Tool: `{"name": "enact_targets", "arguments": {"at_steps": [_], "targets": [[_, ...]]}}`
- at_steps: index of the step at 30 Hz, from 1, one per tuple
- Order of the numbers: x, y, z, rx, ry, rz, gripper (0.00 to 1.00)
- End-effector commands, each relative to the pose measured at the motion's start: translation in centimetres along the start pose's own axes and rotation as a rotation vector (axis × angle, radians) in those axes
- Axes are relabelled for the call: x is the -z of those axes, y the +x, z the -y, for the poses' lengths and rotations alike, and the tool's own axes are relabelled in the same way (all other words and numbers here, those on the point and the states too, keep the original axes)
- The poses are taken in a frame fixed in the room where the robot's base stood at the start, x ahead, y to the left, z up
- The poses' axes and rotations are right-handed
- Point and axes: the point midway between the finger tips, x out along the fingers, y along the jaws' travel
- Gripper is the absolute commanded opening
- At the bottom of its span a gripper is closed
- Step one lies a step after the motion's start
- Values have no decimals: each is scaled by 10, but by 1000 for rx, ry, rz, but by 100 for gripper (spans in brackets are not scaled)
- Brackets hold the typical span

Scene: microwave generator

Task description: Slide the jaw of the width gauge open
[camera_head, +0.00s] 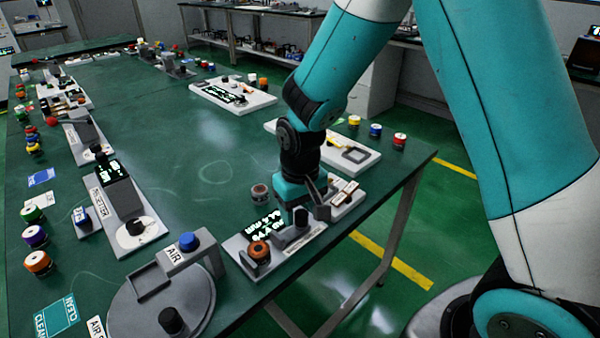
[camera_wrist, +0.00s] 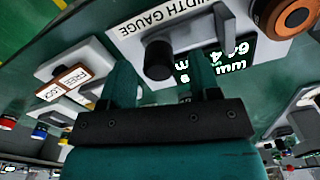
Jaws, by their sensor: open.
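The width gauge (camera_head: 238,243) is a pale plate near the table's front edge. It carries a lit display (camera_head: 263,226) and a short black knob (camera_head: 301,216). In the wrist view the gauge (camera_wrist: 195,18) shows its label, the display (camera_wrist: 240,55) and the black knob (camera_wrist: 158,58) on a grey block. My gripper (camera_head: 301,203) is low over the knob end, pointing down. In the wrist view my gripper (camera_wrist: 162,75) has its fingers apart, one to each side of the knob, with gaps showing. Contact cannot be seen. The jaw's exact position is partly hidden.
An orange-and-black ring part (camera_head: 258,252) stands at the gauge's left end. A small plate with a labelled slider (camera_head: 346,193) sits close on the right. An air fixture (camera_head: 188,245) stands at the left. The mid-table is clear.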

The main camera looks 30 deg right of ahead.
Motion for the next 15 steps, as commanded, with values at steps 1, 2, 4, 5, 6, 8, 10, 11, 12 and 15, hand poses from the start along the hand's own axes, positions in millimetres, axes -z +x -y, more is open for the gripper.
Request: {"name": "enact_targets", "arguments": {"at_steps": [1, 2, 4, 5, 6, 8, 10, 11, 12, 15], "targets": [[1, -12, 0, 1, 0, -6, 57], [1, -19, 0, 1, 0, -7, 57], [1, -37, 0, 1, 0, -8, 57], [1, -44, 0, 1, 0, -8, 57], [1, -55, 0, 1, 0, -9, 57], [1, -71, 0, 1, 0, -8, 57], [1, -89, 0, 1, 0, -8, 57], [1, -96, 0, 1, 0, -7, 57], [0, -106, 0, 1, 0, -6, 57], [0, -126, 0, 1, 0, -5, 57]]}}
